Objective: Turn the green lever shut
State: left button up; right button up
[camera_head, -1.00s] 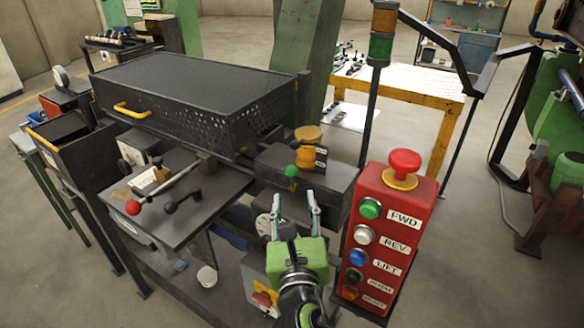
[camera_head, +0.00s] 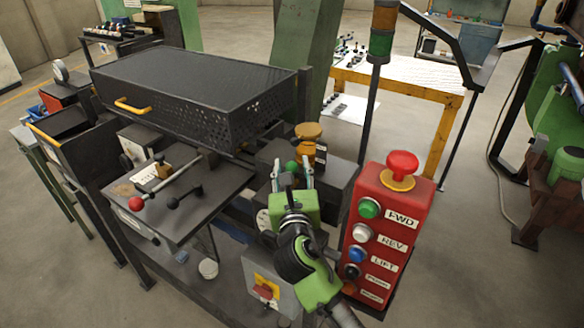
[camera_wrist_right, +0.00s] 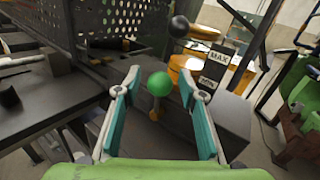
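The green lever has a round green knob (camera_head: 292,167) on a short stem, on a dark box (camera_head: 335,180) behind the red button panel. In the right wrist view the green knob (camera_wrist_right: 160,84) stands between the fingers, a little beyond their tips, with its brass-coloured stem below it. My right gripper (camera_head: 292,174) is open, with teal finger pads on both sides of the knob's line, and it also shows in the right wrist view (camera_wrist_right: 158,82). No contact with the knob shows. My left gripper is not in view.
A red button panel (camera_head: 385,230) with a red mushroom button stands close to the right of my arm. A black perforated cover (camera_head: 190,90) is to the left. A yellow cap (camera_head: 308,131) and a black ball knob (camera_wrist_right: 179,26) are just beyond the lever.

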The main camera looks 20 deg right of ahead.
grip_shut()
jog(key=m+b, duration=0.1)
jog(key=b, duration=0.2)
jog(key=s+d+m+t+h+b, duration=0.1)
jog(key=m+b, duration=0.1)
jog(key=b, duration=0.1)
jog(key=s+f+m+t+b, duration=0.1)
jog(key=b, duration=0.2)
jog(key=shift+d+m+h, duration=0.2)
jog(key=shift+m+h, duration=0.2)
jog(key=shift+d+r+m+b, duration=0.1)
jog(key=shift+m+b, duration=0.3)
jog(key=shift+b, duration=0.15)
jog(key=shift+r, duration=0.1)
